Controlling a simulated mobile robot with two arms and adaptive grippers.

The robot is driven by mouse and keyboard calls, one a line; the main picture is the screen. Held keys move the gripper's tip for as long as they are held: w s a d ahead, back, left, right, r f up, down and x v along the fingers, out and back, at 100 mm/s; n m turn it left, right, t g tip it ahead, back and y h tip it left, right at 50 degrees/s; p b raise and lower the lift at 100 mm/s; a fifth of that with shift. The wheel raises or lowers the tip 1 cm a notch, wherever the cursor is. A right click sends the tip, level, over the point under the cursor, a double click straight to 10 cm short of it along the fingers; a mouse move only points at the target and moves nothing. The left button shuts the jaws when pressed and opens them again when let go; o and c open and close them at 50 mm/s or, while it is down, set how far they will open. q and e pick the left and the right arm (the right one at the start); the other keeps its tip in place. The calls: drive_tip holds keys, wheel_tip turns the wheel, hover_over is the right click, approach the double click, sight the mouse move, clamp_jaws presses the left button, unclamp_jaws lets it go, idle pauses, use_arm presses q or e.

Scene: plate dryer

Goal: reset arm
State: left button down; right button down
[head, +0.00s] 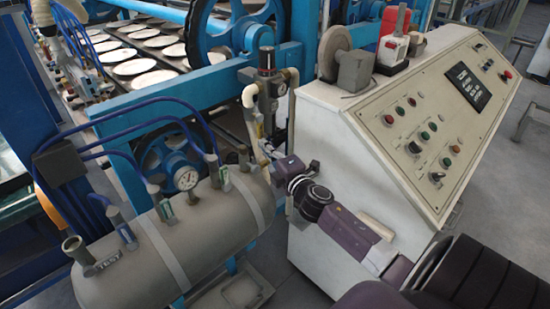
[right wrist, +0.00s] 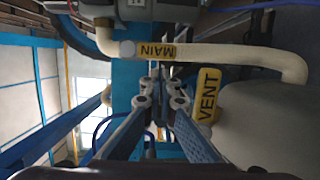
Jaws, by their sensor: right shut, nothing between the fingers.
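My right arm comes in from the lower right in the head view and reaches past the front of the control cabinet. My right gripper (head: 262,158) is at its far end, by the white pipe and the end of the grey tank (head: 120,270). In the right wrist view the fingers of my right gripper (right wrist: 161,92) are together, with nothing between them. A yellow VENT tag (right wrist: 208,95) is close to the right of the fingers. My left gripper is not in view.
The white control cabinet (head: 335,150) with its sloped button panel (head: 420,130) stands right of the gripper. A pressure gauge (head: 186,178) and blue hoses rise from the tank. Round plates (head: 135,67) lie on the blue-framed dryer behind. Grey floor (head: 525,180) is open at right.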

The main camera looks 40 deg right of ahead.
drive_tip(key=s+a, duration=0.1)
drive_tip(key=s, duration=0.7)
drive_tip(key=s+a+f+m+g, duration=0.1)
drive_tip(key=s+f+m+g, duration=0.25)
drive_tip(key=f, duration=0.95)
drive_tip(key=s+a+f+m+g, duration=0.2)
drive_tip(key=s+f, duration=0.3)
drive_tip(key=f, duration=0.8)
drive_tip(key=s+a+f+m+g, duration=0.1)
drive_tip(key=s+f+m+g, duration=0.3)
drive_tip(key=f, duration=0.9)
drive_tip(key=s+a+f+m+g+y, duration=0.1)
drive_tip(key=s+a+f, duration=0.4)
drive_tip(key=s, duration=0.6)
drive_tip(key=s+a+f+m+g+y, duration=0.1)
drive_tip(key=s+a+f+g, duration=0.3)
drive_tip(key=s+f, duration=0.5)
drive_tip(key=s+a+f+m+g, duration=0.2)
drive_tip(key=s+a+f, duration=0.5)
drive_tip(key=s, duration=0.7)
drive_tip(key=shift+f+y, duration=0.15)
drive_tip(key=shift+y, duration=0.25)
